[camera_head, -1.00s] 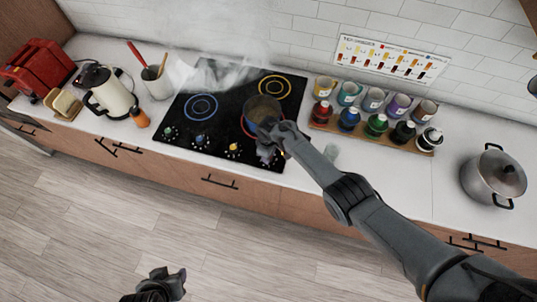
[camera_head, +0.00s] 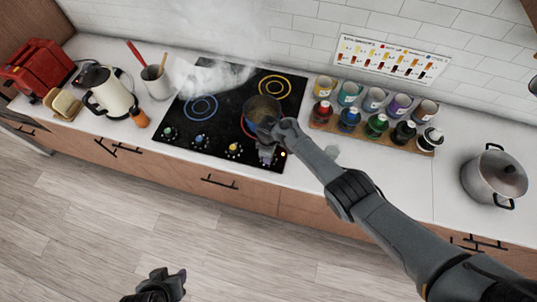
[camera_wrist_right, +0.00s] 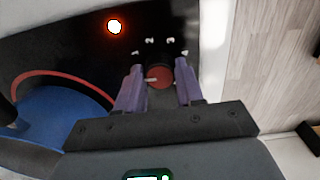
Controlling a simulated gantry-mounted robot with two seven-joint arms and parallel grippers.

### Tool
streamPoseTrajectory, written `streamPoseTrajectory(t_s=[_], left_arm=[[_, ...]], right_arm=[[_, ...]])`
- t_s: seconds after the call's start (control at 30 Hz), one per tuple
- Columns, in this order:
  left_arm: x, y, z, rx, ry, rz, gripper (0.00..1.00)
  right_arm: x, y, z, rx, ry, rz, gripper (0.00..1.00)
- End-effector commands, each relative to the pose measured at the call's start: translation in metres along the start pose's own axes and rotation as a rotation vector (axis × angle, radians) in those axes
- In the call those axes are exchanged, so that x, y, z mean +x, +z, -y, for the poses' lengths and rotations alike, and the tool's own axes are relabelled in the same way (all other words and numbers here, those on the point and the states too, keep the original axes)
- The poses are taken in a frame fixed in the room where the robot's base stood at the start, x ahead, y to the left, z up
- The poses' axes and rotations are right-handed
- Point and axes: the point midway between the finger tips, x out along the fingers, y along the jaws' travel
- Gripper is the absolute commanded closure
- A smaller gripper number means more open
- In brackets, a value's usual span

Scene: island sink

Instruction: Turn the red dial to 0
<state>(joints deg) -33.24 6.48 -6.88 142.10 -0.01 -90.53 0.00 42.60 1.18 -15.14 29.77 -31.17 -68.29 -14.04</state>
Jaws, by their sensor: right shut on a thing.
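The red dial (camera_wrist_right: 158,77) sits at the front of the black cooktop (camera_head: 181,136). In the right wrist view its face shows between the two fingers of my right gripper (camera_wrist_right: 158,90), with a pale pointer mark pointing left. In the head view my right gripper (camera_head: 268,156) is at the cooktop's front right corner and hides the dial. My left gripper (camera_head: 172,284) hangs over the floor at the bottom, empty, its jaw opening unclear.
A pot (camera_head: 262,108) stands on the red-ringed burner just behind my right gripper. An orange light (camera_wrist_right: 114,26) glows near the dial. Other dials (camera_head: 200,140) line the cooktop's front. A rack of bottles and mugs (camera_head: 372,138) stands right. Steam rises behind.

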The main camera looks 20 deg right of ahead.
Motion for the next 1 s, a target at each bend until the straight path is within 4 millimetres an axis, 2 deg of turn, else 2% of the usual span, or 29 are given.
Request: streamPoseTrajectory(t_s=[0.03, 0.2, 0.57, 0.77, 1.0], left_arm=[[0.0, 0.0, 0.0, -0.001, 0.001, 0.0, 0.57], [0.0, 0.0, 0.0, -0.001, 0.001, 0.0, 0.57], [-0.002, 0.0, 0.002, 0.007, -0.005, 0.001, 0.57], [-0.014, -0.004, 0.003, 0.012, -0.009, 0.002, 0.57], [-0.026, -0.008, 0.004, 0.011, -0.009, 0.002, 0.57]], right_arm=[[0.001, 0.001, 0.0, -0.001, 0.0, 0.001, 0.62], [0.001, 0.0, 0.0, 0.0, 0.0, 0.001, 0.38], [-0.004, 0.0, 0.0, 0.0, 0.0, 0.0, 0.38], [-0.03, 0.0, -0.001, -0.001, 0.002, -0.002, 0.38], [-0.07, -0.001, 0.0, -0.001, 0.0, -0.002, 0.38]])
